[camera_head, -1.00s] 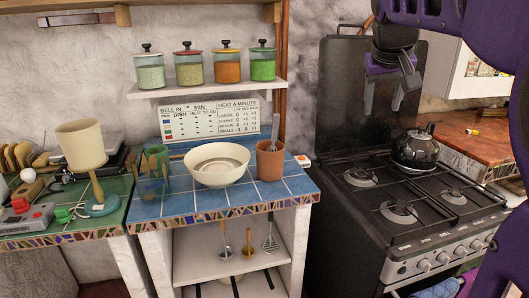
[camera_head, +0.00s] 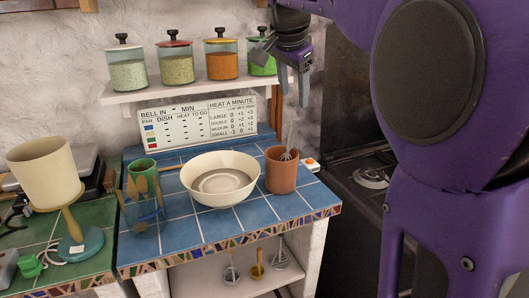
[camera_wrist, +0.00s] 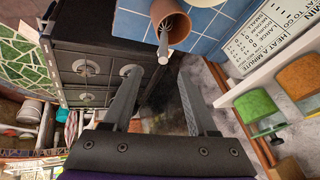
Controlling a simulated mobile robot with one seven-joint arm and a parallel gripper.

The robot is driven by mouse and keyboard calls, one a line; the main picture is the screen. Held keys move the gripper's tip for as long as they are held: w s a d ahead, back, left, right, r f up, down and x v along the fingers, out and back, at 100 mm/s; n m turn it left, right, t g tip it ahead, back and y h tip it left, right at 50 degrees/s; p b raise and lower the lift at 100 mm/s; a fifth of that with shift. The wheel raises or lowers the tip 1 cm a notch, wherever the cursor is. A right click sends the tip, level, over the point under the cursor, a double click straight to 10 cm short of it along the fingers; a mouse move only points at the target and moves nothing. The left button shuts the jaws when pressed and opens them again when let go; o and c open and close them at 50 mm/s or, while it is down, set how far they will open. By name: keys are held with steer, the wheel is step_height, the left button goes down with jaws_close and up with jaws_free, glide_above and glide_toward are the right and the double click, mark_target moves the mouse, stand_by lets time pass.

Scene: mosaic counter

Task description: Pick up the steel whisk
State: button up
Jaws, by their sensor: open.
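A steel whisk (camera_head: 287,154) stands in a terracotta pot (camera_head: 281,174) at the right of the blue tiled counter, its grey handle pointing up. Its lower end is hidden inside the pot. In the wrist view the pot (camera_wrist: 170,18) is at the top, with the whisk's handle (camera_wrist: 163,46) pointing toward the camera. My gripper (camera_head: 281,80) is open and empty, above the pot, near the jar shelf. In the wrist view my open fingers (camera_wrist: 160,76) point toward the pot side, and the handle end lies just beyond the gap between them.
A cream bowl (camera_head: 220,180) and a glass with wooden utensils (camera_head: 145,212) stand left of the pot. Several glass jars line the shelf (camera_head: 150,93) beside my gripper. A black stove (camera_head: 345,168) is at right.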

mark_target(291, 139)
steer(key=shift+m, duration=0.3)
steer(key=b+x, duration=0.1)
steer(key=x, duration=0.5)
steer(key=b+x, duration=0.1)
steer(key=x, duration=0.4)
steer(key=a+b+x, duration=0.1)
steer(key=x, duration=0.5)
steer(key=shift+w+f, duration=0.3)
steer(key=shift+f, duration=0.1)
jaws_close()
